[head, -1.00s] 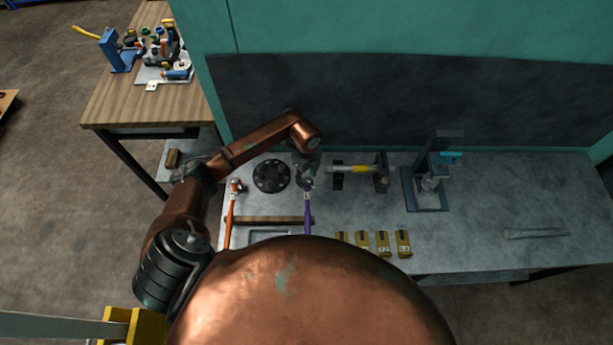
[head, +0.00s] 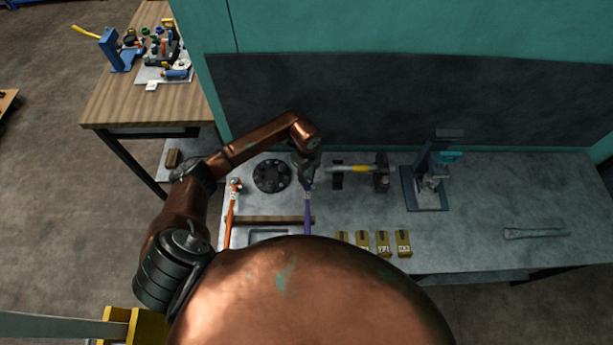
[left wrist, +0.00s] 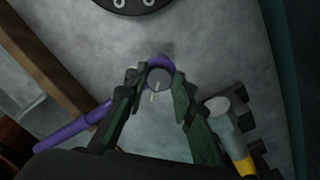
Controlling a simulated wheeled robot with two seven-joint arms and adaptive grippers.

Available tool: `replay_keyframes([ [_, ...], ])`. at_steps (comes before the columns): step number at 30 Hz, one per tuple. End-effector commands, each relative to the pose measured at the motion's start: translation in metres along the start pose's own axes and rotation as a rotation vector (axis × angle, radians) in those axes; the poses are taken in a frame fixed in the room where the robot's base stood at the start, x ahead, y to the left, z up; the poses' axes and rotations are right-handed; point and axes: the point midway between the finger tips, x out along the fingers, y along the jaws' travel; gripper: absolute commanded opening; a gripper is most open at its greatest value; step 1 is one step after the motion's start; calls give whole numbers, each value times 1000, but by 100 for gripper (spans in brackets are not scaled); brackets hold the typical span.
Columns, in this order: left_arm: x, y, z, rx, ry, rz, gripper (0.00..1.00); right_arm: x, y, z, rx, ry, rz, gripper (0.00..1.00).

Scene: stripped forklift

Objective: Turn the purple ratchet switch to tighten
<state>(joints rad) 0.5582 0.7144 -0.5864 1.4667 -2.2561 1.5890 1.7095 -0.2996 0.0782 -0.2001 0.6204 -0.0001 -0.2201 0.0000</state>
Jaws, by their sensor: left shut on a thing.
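The purple ratchet (head: 308,212) lies on the grey bench with its handle toward me, its lower end hidden behind my own body. In the left wrist view the purple handle (left wrist: 75,138) runs off to the left, and the round ratchet head (left wrist: 160,76) with a small pale switch (left wrist: 155,93) sits between my fingertips. My left gripper (head: 307,182) is over the head end of the ratchet. In the left wrist view the left gripper (left wrist: 158,85) has its fingertips closed in around the head's sides. My right gripper is not in view.
An orange ratchet (head: 230,215) and a black round plate (head: 271,176) are to the left. A yellow-handled hammer (head: 355,169) lies close on the right. A wooden strip (head: 265,220) lies by the handle. Several yellow boxes (head: 382,243) stand nearer me. The right of the bench is mostly clear.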

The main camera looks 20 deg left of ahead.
Motion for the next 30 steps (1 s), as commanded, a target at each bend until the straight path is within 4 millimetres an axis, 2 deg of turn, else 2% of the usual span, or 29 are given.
replay_keyframes([
  [8, 1, -1, 1, 170, -2, -1, 0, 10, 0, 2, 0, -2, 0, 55],
  [30, 2, -4, -1, 869, -2, 0, 0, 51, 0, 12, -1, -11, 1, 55],
])
